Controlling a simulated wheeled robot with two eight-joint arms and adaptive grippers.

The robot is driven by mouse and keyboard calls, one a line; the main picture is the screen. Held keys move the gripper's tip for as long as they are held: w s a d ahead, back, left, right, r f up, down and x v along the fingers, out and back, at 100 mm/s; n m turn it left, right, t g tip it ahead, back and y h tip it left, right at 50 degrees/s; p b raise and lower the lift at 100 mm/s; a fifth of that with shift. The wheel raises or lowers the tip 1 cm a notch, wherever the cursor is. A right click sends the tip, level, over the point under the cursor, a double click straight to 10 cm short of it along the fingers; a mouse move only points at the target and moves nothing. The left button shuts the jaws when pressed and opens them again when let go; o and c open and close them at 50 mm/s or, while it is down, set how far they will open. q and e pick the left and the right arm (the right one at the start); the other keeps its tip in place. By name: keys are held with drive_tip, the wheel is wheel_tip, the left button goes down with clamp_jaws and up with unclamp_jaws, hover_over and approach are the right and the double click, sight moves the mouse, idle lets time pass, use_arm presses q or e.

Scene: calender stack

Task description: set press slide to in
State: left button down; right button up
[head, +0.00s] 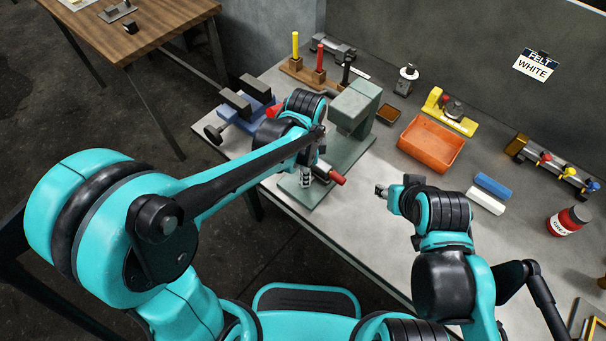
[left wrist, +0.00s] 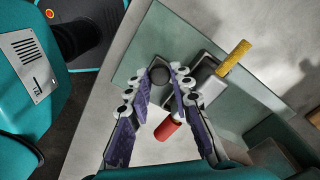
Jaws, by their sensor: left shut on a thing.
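The green press (head: 352,113) stands on the bench in the middle of the head view, with its flat green base plate (head: 302,190) reaching toward me.
An orange tray (head: 431,143), blue and white bars (head: 489,192) and a red jar (head: 568,220) lie to the right. A blue vise (head: 245,105) is left of the press. Bare bench lies between the tray and the front edge.

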use_arm(q)
drive_tip(key=w+d, duration=0.1)
drive_tip(key=w, duration=0.1)
drive_tip(key=w+d, duration=0.4)
drive_tip(key=shift+w, duration=0.4)
drive_tip(key=c, duration=1.3)
unclamp_jaws()
drive_tip(key=shift+a, duration=0.1)
drive_tip(key=shift+c, duration=0.2)
drive_tip(key=shift+s, duration=0.1)
